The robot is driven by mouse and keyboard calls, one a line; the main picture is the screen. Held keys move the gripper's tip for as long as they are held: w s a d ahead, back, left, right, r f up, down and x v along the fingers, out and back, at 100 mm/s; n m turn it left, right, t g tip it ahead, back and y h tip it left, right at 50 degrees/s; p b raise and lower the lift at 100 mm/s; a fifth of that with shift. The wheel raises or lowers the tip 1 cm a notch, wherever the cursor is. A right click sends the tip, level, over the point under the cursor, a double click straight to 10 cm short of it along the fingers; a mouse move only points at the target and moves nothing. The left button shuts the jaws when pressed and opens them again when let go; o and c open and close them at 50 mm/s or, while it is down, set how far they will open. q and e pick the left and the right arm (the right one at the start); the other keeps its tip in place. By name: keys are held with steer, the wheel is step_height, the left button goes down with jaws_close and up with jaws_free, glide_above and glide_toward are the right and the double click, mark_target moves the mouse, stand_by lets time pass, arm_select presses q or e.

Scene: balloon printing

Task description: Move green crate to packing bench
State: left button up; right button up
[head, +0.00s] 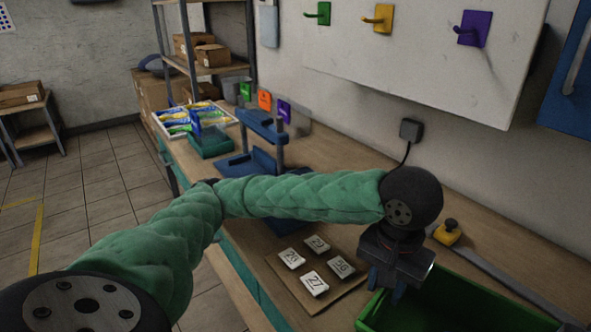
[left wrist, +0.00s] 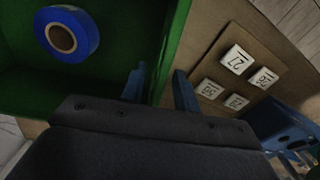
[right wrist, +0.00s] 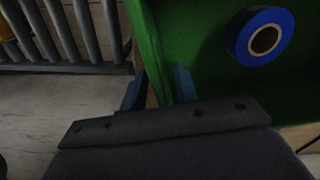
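The green crate (head: 450,300) sits on the wooden workbench at the lower right of the head view, partly cut off. It also shows in the left wrist view (left wrist: 178,22) and right wrist view (right wrist: 195,35). A blue tape roll (left wrist: 86,32) lies inside it. My left gripper (head: 386,284) is down at the crate's left wall, its fingers apart on either side of the rim. My right gripper (right wrist: 158,88) is outside the head view; its wrist view shows its fingers apart on either side of another crate wall. Finger contact with the walls is not clear.
A brown board (head: 342,297) with numbered white tiles (head: 315,283) lies left of the crate. A yellow button box (head: 447,232) is behind it. A blue press (head: 262,125) and a tray of coloured packets (head: 190,118) stand farther along the bench. Floor at left is open.

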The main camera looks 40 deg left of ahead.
steer(key=shift+r, duration=0.25)
arm_select(q)
step_height(320, 180, up, 12)
arm_select(e)
steer(key=shift+r, duration=3.45)
